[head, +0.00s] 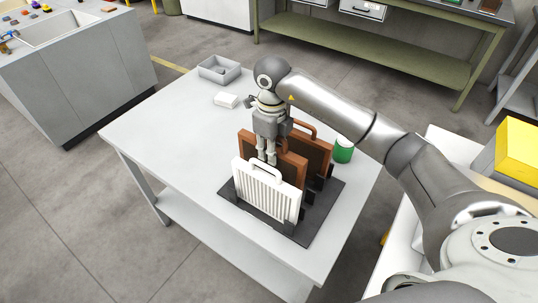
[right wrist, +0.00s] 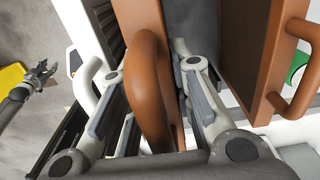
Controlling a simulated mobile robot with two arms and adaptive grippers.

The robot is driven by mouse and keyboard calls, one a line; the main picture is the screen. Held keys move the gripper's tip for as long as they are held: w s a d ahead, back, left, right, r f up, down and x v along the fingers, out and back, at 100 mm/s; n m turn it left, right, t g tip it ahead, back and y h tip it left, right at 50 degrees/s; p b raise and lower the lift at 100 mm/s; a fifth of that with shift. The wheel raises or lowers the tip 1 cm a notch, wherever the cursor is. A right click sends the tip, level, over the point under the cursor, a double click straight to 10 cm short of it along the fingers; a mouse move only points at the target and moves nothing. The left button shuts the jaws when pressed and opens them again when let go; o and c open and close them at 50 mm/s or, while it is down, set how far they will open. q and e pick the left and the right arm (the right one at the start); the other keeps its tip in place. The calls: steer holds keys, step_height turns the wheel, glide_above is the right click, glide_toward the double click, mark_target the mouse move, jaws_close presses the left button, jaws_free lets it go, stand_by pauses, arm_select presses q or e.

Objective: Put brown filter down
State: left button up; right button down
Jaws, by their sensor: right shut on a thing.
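My right gripper (head: 267,160) points down over the table and is shut on the handle of a brown filter (head: 293,163). The brown handle (right wrist: 150,90) shows between its fingers in the right wrist view. The filter stands upright in a dark rack (head: 320,215), between a white filter (head: 266,192) in front and another brown filter (head: 318,150) behind. Its lower edge is hidden by the white filter, so I cannot tell if it is fully seated. My left gripper (right wrist: 45,74) shows small in the right wrist view, with fingers apart and nothing between them.
The rack stands on a white table (head: 190,140). A green cylinder (head: 343,150) is close behind the rack. A grey tray (head: 219,70) and a small white block (head: 226,100) lie at the far end. The table's left part is clear.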

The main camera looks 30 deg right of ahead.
steer(key=f+p, duration=0.1)
steer(key=f, duration=0.1)
steer(key=f+p, duration=0.1)
steer(key=f, duration=0.1)
steer(key=shift+w+a, duration=0.15)
steer(key=shift+w, duration=0.25)
steer(key=c, duration=1.7)
jaws_free()
steer(key=shift+f, duration=0.2)
steer(key=shift+c, duration=0.2)
steer(key=o, duration=0.5)
steer(key=shift+c, duration=0.2)
steer(key=shift+r, duration=0.1)
steer(key=shift+r, duration=0.1)
